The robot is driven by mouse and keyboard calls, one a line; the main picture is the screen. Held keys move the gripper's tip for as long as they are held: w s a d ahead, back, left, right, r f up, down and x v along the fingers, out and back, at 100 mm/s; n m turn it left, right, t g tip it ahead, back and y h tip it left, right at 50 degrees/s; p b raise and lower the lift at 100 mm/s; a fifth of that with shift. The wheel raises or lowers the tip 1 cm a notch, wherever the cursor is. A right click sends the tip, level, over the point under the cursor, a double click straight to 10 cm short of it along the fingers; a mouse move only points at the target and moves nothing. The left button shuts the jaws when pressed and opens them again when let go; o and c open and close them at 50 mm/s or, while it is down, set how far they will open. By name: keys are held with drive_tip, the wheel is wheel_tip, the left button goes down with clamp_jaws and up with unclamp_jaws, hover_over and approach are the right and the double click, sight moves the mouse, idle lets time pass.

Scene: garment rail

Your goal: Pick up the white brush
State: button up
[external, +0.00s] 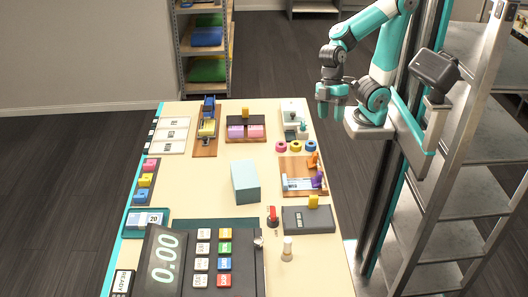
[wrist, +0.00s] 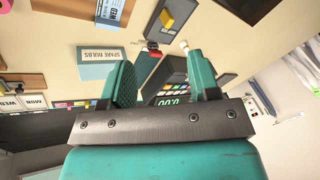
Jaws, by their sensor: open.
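A small upright white piece with a tan part (external: 287,248) stands near the table's front right edge; it looks like the white brush, but is too small to be sure. What seems to be its white end (wrist: 184,46) shows in the wrist view, just beyond the right fingertip, which hides part of what lies behind. My gripper (external: 332,110) is open and empty, above the far right side of the table and well away from the brush. In the wrist view both fingers of my gripper (wrist: 161,75) are spread with nothing between them.
A red-handled switch (external: 273,215) and a dark box with a yellow block (external: 308,220) stand just behind the brush. A keypad panel (external: 258,270) lies to its left. A pale blue box (external: 245,182) stands mid-table. Metal shelving (external: 470,206) stands at right.

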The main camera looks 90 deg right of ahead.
drive_tip(key=w+a+f+n+y+b, duration=0.1)
drive_tip(key=w+a+f+n+b, duration=0.35)
drive_tip(key=w+a, duration=0.7)
drive_tip(key=n+t+y+b, duration=0.1)
drive_tip(key=n+b, duration=0.1)
drive_tip(key=n, duration=0.2)
approach(287, 249)
drive_tip(key=shift+m, duration=0.25)
drive_tip(key=shift+p+x, duration=2.75)
drive_tip(key=shift+x, duration=2.05)
drive_tip(key=c, duration=1)
